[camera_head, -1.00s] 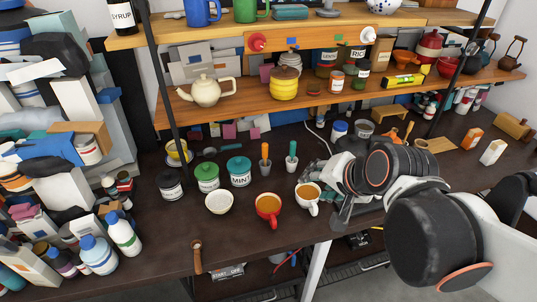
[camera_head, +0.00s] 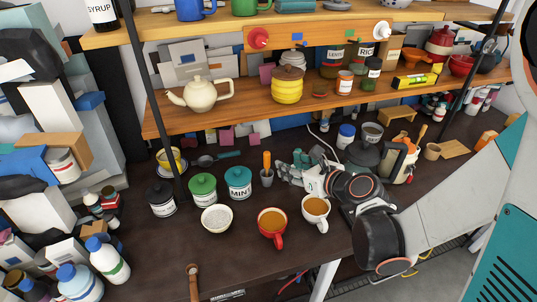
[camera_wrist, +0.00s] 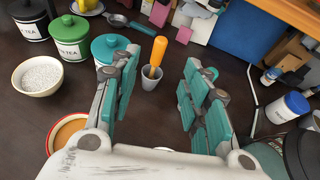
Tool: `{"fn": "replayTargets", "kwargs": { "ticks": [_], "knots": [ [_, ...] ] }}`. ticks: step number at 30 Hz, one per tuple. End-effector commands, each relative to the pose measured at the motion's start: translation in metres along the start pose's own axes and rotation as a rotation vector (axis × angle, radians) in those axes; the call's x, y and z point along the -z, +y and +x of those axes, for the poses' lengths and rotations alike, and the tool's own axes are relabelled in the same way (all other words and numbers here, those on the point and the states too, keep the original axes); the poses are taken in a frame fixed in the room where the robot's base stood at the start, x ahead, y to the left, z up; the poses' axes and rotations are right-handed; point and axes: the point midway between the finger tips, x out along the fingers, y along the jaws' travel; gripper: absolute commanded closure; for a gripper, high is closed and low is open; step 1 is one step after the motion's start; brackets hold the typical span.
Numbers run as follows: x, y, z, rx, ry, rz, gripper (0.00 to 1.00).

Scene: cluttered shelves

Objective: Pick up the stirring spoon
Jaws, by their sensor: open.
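Which thing is the stirring spoon is not certain. An orange-handled utensil (camera_head: 267,160) stands upright in a small grey cup (camera_head: 267,178); its lower end is hidden. In the wrist view the orange handle (camera_wrist: 158,52) shows between my fingers, beyond them. A dark spoon-like utensil with a teal handle (camera_head: 206,160) lies flat on the tabletop behind the jars. My gripper (camera_head: 291,170) is open and empty, low over the table just right of the grey cup; it also shows in the wrist view (camera_wrist: 155,98).
The mint jar (camera_head: 239,183), green-lidded jar (camera_head: 203,191) and white bowl (camera_head: 217,218) stand to the left. A red mug (camera_head: 272,227) and white mug (camera_head: 315,211) stand in front. A dark kettle (camera_head: 366,157) is close right. The shelf (camera_head: 230,116) hangs above.

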Motion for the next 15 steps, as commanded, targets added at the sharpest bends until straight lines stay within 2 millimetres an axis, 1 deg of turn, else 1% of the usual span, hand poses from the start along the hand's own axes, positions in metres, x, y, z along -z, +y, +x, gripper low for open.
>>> {"fn": "replayTargets", "kwargs": {
  "ticks": [2, 5, 9, 12, 15],
  "knots": [
    [0.001, 0.0, 0.006, -0.002, -0.004, 0.017, 0.58],
    [0.002, 0.001, 0.021, -0.003, -0.004, 0.018, 0.58],
    [0.002, 0.001, 0.049, -0.003, -0.004, 0.016, 0.58],
    [0.002, 0.001, 0.066, -0.003, -0.003, 0.014, 0.58],
    [0.001, 0.0, 0.078, -0.002, -0.003, 0.016, 0.58]
  ]
}}
